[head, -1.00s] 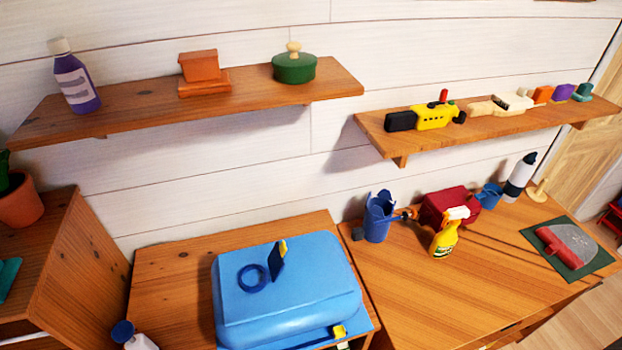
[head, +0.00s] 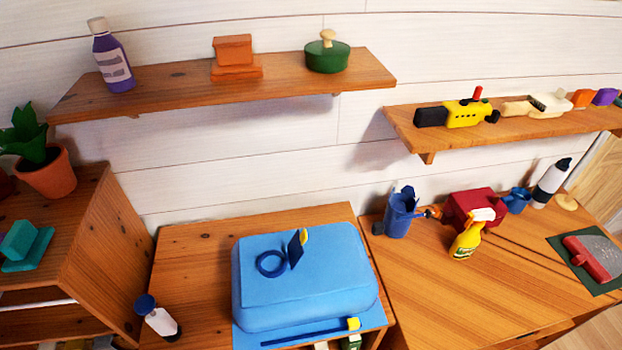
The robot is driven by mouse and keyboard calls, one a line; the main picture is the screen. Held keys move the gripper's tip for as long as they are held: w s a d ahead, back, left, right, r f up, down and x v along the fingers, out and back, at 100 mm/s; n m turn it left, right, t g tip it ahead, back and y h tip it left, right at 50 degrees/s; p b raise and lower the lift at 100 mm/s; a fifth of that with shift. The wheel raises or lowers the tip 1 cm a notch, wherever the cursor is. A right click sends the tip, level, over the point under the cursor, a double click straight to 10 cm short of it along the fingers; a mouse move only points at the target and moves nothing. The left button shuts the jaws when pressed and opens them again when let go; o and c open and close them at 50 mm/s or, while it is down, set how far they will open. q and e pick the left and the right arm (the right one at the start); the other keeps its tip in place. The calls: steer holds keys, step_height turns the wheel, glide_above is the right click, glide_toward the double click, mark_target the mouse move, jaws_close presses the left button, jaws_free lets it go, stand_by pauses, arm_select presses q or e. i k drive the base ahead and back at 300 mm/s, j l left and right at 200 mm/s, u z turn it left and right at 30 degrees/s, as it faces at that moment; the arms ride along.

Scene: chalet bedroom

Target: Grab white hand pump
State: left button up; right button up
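A small white bottle with a dark blue cap (head: 158,320) leans at the left edge of the wooden desk, near the bottom left. A taller white bottle with a black top and a dark lower band (head: 552,184) stands at the back right of the right-hand desk. I cannot tell for sure which of these is the white hand pump. Neither of my grippers shows in the head view.
A blue case (head: 300,280) fills most of the left desk. A blue holder (head: 400,215), red box (head: 468,205) and yellow spray bottle (head: 466,240) stand on the right desk, whose front is clear. Two wall shelves hang above. A potted plant (head: 48,175) stands left.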

mark_target(162, 323)
steer(key=z, duration=0.45)
steer(key=k+l+u, duration=0.25)
steer(key=i+l+u, duration=0.1)
steer(key=u, duration=1.35)
steer(key=i+j+z, duration=0.45)
steer(key=i+j, duration=0.55)
steer(key=j, duration=0.1)
